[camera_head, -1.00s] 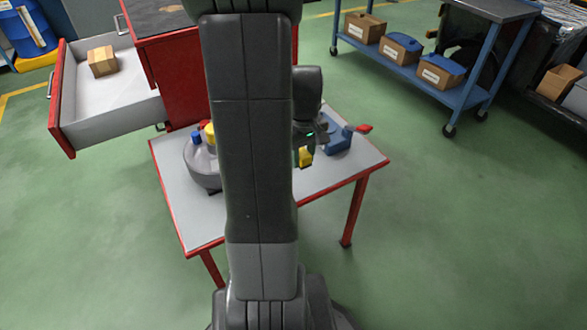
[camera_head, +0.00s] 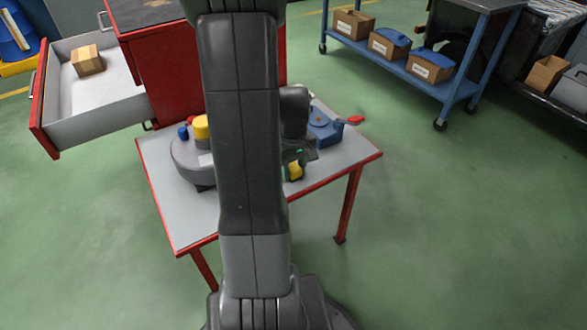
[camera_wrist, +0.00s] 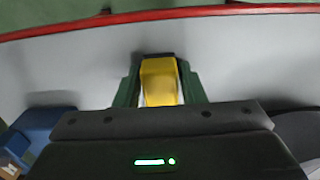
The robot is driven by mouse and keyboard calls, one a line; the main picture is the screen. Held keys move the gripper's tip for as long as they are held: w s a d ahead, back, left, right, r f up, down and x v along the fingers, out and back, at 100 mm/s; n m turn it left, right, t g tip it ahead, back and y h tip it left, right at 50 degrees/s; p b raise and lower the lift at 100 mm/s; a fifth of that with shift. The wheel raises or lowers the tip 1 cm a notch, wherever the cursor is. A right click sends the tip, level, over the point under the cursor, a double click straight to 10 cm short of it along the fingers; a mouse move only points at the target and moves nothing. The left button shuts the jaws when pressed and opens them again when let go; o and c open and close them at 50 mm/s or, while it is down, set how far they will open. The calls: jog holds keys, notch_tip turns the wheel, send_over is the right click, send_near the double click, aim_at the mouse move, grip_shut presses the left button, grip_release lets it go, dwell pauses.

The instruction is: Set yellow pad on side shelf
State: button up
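The yellow pad (camera_head: 295,171) is a small block over the white, red-edged surface (camera_head: 328,187) beside the red cabinet. That surface may be the side shelf. In the wrist view the pad (camera_wrist: 160,82) sits between the green fingers of my gripper (camera_wrist: 159,88), which appear closed on both its sides. In the head view my gripper (camera_head: 296,165) points down at the pad, partly hidden by my arm. I cannot tell whether the pad touches the surface or is just above it.
A grey round vessel (camera_head: 188,160) with blue and yellow tops stands left on the surface. An open drawer (camera_head: 95,110) holds a box (camera_head: 87,61). A blue trolley (camera_head: 462,92) stands at back right.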

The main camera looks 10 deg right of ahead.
aim_at(293, 167)
jog(key=shift+o, duration=1.1)
jog(key=shift+r, duration=0.1)
notch_tip(293, 167, up, 12)
jog(key=p, duration=0.4)
